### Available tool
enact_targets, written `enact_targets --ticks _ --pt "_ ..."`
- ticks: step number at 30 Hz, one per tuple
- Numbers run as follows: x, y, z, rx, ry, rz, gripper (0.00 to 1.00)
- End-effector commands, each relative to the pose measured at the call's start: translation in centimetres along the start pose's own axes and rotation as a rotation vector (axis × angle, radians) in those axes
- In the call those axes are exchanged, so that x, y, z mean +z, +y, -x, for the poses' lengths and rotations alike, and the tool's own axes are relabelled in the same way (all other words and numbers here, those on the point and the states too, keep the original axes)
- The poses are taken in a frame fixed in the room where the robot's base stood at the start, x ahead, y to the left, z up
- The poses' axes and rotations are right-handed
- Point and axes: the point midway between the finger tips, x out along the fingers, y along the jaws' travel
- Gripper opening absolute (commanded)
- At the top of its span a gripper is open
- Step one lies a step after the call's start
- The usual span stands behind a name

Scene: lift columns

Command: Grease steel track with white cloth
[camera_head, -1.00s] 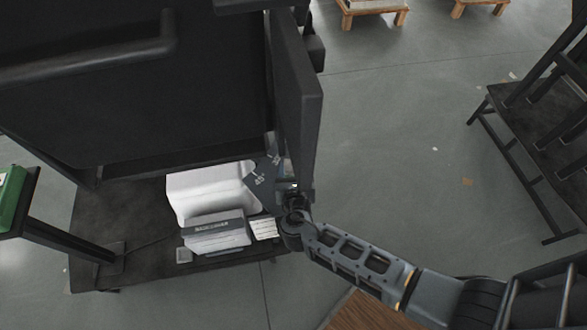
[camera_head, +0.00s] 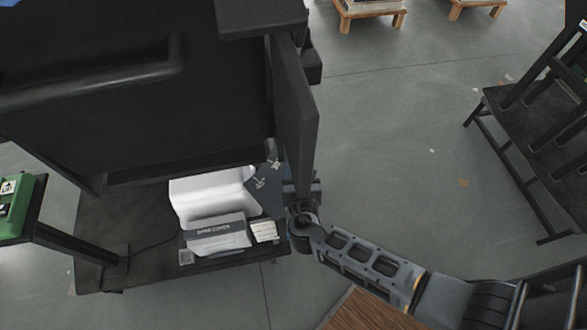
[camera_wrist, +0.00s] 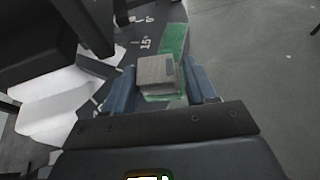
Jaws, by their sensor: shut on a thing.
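My gripper (camera_wrist: 162,86) has two blue fingers, closed on the sides of a small pale grey-white block that looks like the folded white cloth (camera_wrist: 155,70). In the head view my gripper (camera_head: 302,190) is low beside a tall dark upright panel (camera_head: 296,110), and the cloth cannot be made out there. A green strip (camera_wrist: 173,42) lies behind and below the cloth in the wrist view; whether they touch I cannot tell. I cannot clearly identify the steel track; the upright panel may hide or include it.
A dark base (camera_head: 100,235) carries a white bundle (camera_head: 205,190), a grey-white box (camera_head: 215,234) and a plate with angle marks (camera_head: 262,182). A big black housing (camera_head: 130,80) stands over it. A dark bench (camera_head: 500,105) stands right. The floor between is mostly clear.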

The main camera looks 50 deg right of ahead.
Motion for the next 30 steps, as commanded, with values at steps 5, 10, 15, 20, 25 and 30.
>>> enact_targets --ticks 5,10,15,20,25,30 --pt "0.2 -1.6 0.7 -0.002 0.0 0.0 0.08" --pt "0.2 -3.0 1.2 0.0 0.0 0.0 0.08" --pt "0.1 -4.5 1.7 -0.002 0.0 0.0 0.08" --pt "0.2 -5.8 2.2 0.0 -0.001 0.0 0.08" --pt "0.2 -7.3 2.8 -0.002 0.0 0.0 0.08" --pt "0.2 -8.7 3.3 -0.001 -0.001 0.0 0.08"
